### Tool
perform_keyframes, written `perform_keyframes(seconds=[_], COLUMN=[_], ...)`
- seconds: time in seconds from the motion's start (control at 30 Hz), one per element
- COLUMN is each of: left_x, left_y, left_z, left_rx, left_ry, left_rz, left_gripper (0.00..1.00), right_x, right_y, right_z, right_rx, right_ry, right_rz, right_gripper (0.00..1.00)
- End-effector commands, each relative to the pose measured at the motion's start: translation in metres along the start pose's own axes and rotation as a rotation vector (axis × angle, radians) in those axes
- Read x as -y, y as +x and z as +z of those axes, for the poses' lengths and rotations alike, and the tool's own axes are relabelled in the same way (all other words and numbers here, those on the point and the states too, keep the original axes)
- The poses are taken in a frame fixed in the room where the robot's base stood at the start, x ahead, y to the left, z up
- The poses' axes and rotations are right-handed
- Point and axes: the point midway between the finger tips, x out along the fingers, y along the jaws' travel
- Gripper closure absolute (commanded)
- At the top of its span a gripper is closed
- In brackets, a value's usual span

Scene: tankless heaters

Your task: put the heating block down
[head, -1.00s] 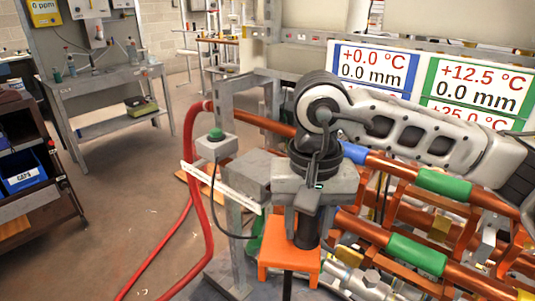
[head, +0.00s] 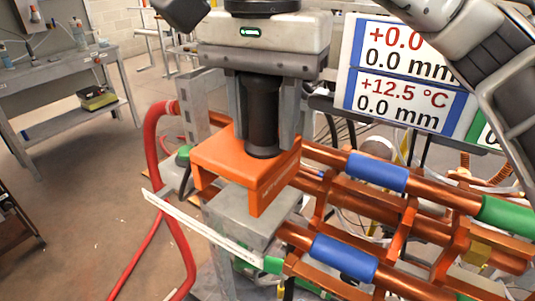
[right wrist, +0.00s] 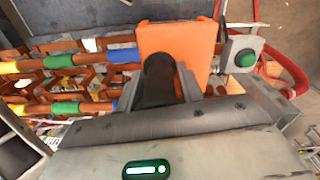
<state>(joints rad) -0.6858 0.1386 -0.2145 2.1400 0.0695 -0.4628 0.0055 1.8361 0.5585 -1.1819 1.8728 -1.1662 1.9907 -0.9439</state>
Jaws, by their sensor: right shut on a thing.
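The heating block is an orange block (head: 240,160) with a black upright handle (head: 263,120). My right gripper (head: 264,132) points down and is shut on the handle. In the head view the orange block overlaps the back of a grey metal block (head: 247,218) at the end of the pipe rack; I cannot tell whether they touch. In the right wrist view the orange block (right wrist: 182,45) shows beyond the fingers (right wrist: 160,88), with the handle between them. My left gripper is not in view.
Copper pipes with blue (head: 345,258) and green sleeves run right from the grey block. A red hose (head: 155,140) loops at its left, beside a green button box (right wrist: 243,58). A white strip (head: 205,228) lies in front. Display panels (head: 405,80) stand behind.

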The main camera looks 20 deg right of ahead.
Motion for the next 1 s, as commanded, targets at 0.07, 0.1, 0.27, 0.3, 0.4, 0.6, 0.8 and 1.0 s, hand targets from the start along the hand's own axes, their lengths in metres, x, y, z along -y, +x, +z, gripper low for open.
perform_keyframes(seconds=[0.07,0.1,0.27,0.3,0.4,0.6,0.8,1.0], left_x=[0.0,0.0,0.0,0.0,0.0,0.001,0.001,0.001], left_y=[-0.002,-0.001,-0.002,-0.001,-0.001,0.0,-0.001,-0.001], left_z=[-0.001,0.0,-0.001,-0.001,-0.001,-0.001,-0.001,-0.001], left_rx=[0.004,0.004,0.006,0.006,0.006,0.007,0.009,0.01], left_ry=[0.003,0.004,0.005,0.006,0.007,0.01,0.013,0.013], left_rz=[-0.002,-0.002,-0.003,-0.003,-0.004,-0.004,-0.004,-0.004], left_gripper=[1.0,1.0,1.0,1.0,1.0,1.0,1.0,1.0], right_x=[0.005,0.006,0.013,0.013,0.016,0.018,0.018,0.019], right_y=[0.006,0.016,0.041,0.045,0.052,0.061,0.089,0.095], right_z=[-0.018,-0.023,-0.043,-0.046,-0.051,-0.059,-0.061,-0.061], right_rx=[0.002,0.003,0.001,0.001,0.001,0.0,0.0,-0.001], right_ry=[0.007,0.004,0.003,0.001,-0.001,0.001,0.0,0.0], right_rz=[-0.001,0.0,-0.002,-0.002,-0.004,-0.004,-0.002,-0.006], right_gripper=[1.0,1.0,1.0,1.0,1.0,1.0,1.0,1.0])
